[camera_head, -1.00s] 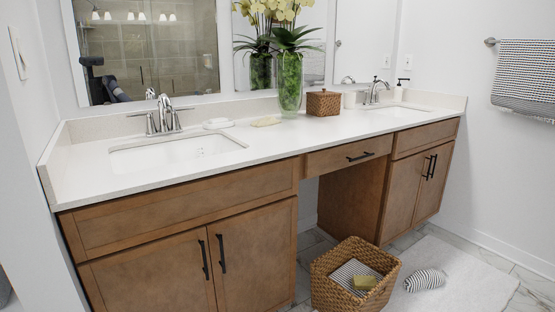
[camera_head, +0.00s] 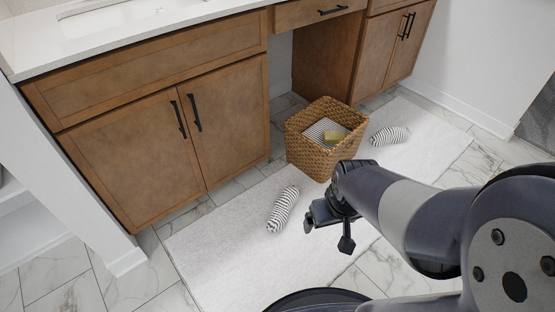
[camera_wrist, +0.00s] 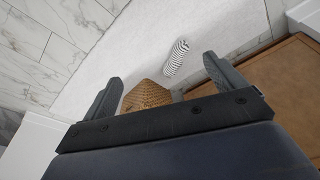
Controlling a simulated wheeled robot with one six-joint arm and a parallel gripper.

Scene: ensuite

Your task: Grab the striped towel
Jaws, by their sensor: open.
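A rolled striped towel (camera_head: 283,209), white with dark stripes, lies on the white rug in front of the basket in the head view. A second rolled striped towel (camera_head: 389,134) lies on the rug right of the basket. My gripper (camera_head: 327,229) is open and empty above the rug, just right of the nearer towel in the picture and apart from it. In the wrist view, my gripper (camera_wrist: 163,72) shows its two fingers spread. One striped towel (camera_wrist: 175,58) shows beyond them; I cannot tell which of the two it is.
The wooden vanity (camera_head: 165,130) stands behind. The rug (camera_head: 222,253) is clear left of the nearer towel.

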